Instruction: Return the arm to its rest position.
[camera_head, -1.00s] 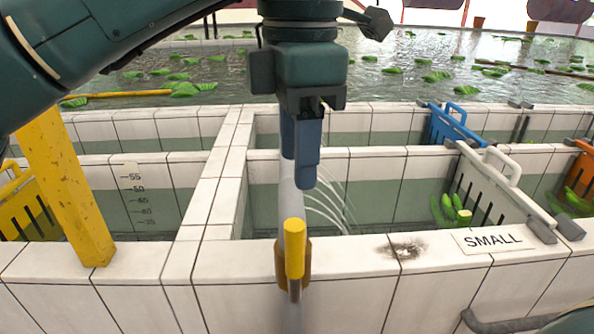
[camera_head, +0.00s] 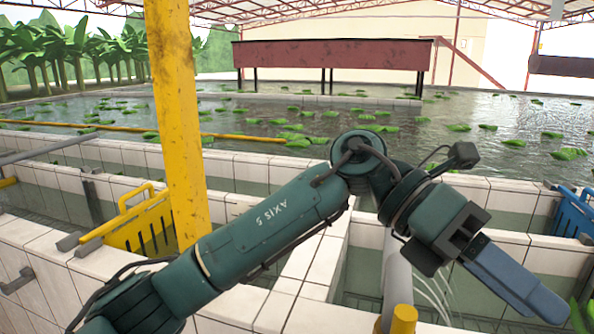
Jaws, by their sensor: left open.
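My left arm (camera_head: 265,228), dark green and marked "AXIS 5", comes in from the lower left and reaches across the picture. Its wrist is bent, and my left gripper (camera_head: 545,303) is at the lower right with its blue-grey fingers slanting down to the right. The gripper is open, and I see nothing held in it. The fingers appear in front of the tiled basin at the right. They overlap in this view, so the gap between them is hidden. My right gripper is not in view.
A yellow post (camera_head: 178,120) stands behind my forearm. A yellow slotted gate (camera_head: 140,228) is left of it, and a blue gate (camera_head: 574,212) is at the right edge. A grey pipe (camera_head: 396,270) with a yellow handle (camera_head: 404,320) is below the wrist. Green pieces float in the pool (camera_head: 470,112).

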